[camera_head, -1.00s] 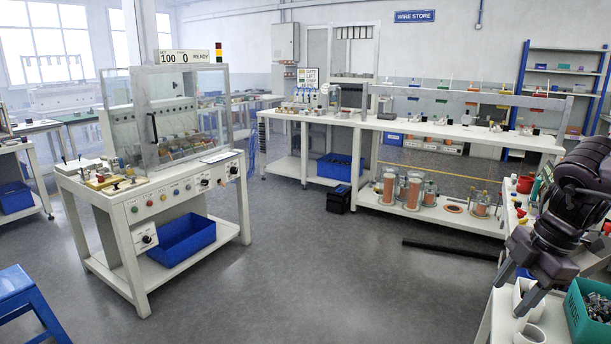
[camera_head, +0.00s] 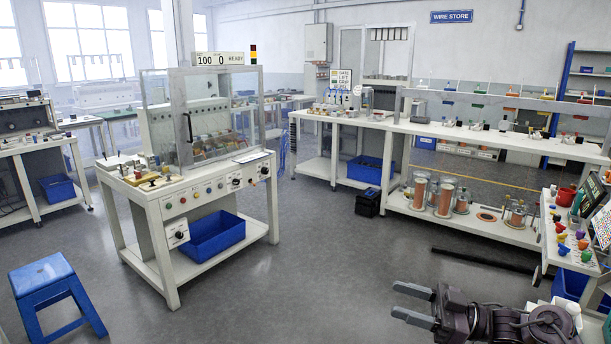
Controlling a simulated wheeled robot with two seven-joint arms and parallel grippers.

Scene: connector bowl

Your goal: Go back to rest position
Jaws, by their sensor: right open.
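My right gripper (camera_head: 412,303) is at the bottom right of the head view. Its two grey fingers point left and stand apart, with nothing between them. The dark arm behind it comes in from the lower right corner. The gripper is above the grey floor, left of the bench at the right edge. My left gripper does not show.
A white test station (camera_head: 160,207) with a clear guard stands left of centre. A blue stool (camera_head: 42,274) is at the lower left. A long white bench (camera_head: 470,229) crosses the back right. A workbench (camera_head: 553,238) with coloured parts is at right. The middle floor is clear.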

